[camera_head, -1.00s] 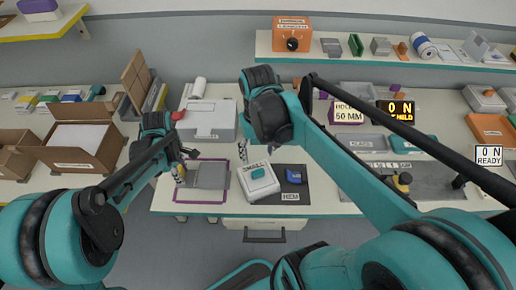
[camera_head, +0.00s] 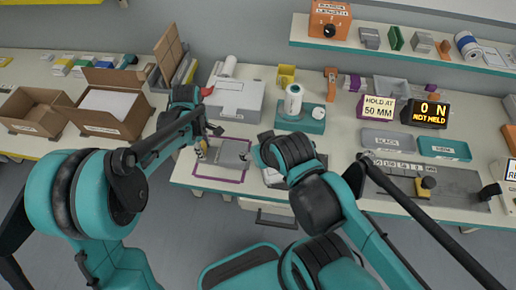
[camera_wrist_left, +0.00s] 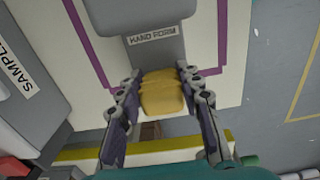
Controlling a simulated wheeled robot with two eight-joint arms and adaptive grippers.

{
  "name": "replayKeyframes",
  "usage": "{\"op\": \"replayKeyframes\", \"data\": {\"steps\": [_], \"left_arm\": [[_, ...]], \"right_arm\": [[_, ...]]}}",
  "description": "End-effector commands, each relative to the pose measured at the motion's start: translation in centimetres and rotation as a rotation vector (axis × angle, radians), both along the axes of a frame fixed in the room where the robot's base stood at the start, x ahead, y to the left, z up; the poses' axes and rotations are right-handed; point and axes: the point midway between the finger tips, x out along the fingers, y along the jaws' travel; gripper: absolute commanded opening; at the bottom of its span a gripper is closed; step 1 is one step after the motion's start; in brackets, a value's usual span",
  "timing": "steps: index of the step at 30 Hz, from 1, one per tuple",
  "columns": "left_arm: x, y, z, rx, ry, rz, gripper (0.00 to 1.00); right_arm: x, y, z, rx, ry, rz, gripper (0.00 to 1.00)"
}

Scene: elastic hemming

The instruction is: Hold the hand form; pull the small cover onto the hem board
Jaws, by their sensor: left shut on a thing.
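The grey hand form (camera_head: 232,150) lies inside a purple outline on the bench. In the left wrist view its labelled plate (camera_wrist_left: 155,48) shows above its yellow grip (camera_wrist_left: 162,97). My left gripper (camera_head: 203,148) is shut on this grip, with a finger on each side in the left wrist view (camera_wrist_left: 160,100). My right gripper (camera_head: 252,157) is at the right edge of the hand form, above the bench. Its fingers are too small and covered to tell open from shut. My right arm hides most of the hem area, and I cannot make out the small cover.
A teal base with a white spool (camera_head: 293,100) stands behind my right gripper. A sign (camera_head: 379,108) reads hold at 50 mm; the display (camera_head: 428,112) reads 0 N, not held. Grey and teal trays (camera_head: 444,148) and a ruler plate (camera_head: 450,192) are at right. Cardboard boxes (camera_head: 112,112) stand at left.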

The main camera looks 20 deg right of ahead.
Motion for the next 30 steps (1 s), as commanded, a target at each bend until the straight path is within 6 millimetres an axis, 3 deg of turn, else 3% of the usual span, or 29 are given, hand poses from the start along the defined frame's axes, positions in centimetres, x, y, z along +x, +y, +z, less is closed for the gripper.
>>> {"op": "replayKeyframes", "data": {"steps": [8,9,11,23,30], "left_arm": [[0.0,0.0,0.0,0.000,0.000,0.000,0.00],[0.0,0.0,0.0,0.000,0.000,0.000,0.46],[0.0,0.0,0.0,0.000,0.000,0.000,0.60],[0.0,0.0,0.8,0.000,0.000,0.000,0.60],[0.0,0.0,5.4,0.000,0.000,0.000,0.60]], "right_arm": [[0.0,0.0,0.0,0.000,0.001,0.000,0.58],[0.0,0.0,0.0,0.000,0.002,0.000,0.58],[0.0,0.0,0.0,0.000,0.002,0.000,0.58],[0.0,0.0,0.0,0.000,0.003,0.000,0.58],[0.0,0.0,0.0,0.000,0.003,0.000,0.58]]}}
